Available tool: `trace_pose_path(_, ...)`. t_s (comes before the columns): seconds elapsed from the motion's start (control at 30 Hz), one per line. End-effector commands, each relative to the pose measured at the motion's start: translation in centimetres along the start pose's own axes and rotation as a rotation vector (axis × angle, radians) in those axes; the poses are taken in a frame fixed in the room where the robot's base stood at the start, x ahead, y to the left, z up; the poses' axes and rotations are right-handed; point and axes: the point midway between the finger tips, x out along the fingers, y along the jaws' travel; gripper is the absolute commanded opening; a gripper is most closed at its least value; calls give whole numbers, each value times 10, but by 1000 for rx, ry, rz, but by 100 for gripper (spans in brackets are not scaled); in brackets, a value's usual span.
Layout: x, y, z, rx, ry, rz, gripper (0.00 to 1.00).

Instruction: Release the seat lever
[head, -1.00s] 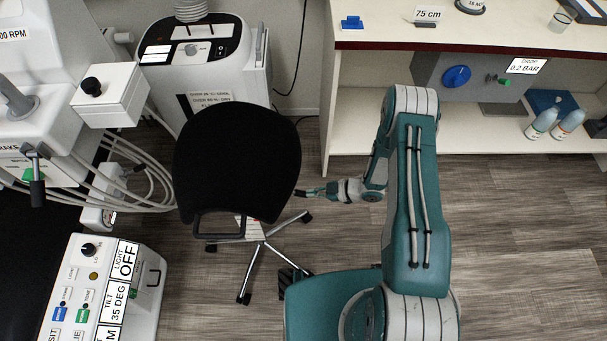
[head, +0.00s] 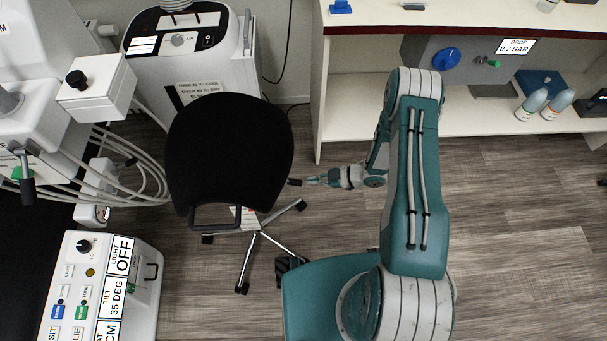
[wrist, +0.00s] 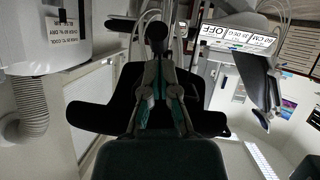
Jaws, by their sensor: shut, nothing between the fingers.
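The stool has a black seat (head: 230,150) on a chrome star base with castors, in the middle left of the head view. The seat lever (head: 294,182) shows as a short black end sticking out past the seat's right edge. My gripper (head: 309,181) points left at it, its fingertips close to the lever's end; I cannot tell whether they touch. In the wrist view the lever's black knob (wrist: 157,32) stands straight beyond the tips of my gripper (wrist: 158,64). The fingers are together and hold nothing. The lever's inner part is hidden under the seat.
A white machine (head: 195,60) stands behind the stool. A control box (head: 100,290) is at the lower left, with cables (head: 130,180) hanging above it. A counter with an open shelf (head: 370,105) is at the back right. The wooden floor (head: 520,220) at right is clear.

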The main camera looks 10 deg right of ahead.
Motion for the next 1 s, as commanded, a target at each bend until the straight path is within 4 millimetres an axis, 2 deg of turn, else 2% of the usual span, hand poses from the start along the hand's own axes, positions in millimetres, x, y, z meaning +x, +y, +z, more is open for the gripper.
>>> trace_pose_path(0.03, -13, 2, 0, 0, -1, 7, 0)
trace_pose_path(0.2, -49, 2, 1, 0, -1, 7, 0)
trace_pose_path(0.4, -80, 2, 1, -1, 0, 4, 0)
trace_pose_path(0.57, -89, 1, 1, -1, 1, 1, 0)
trace_pose_path(1.0, -90, 1, 1, -1, 0, 1, 0)
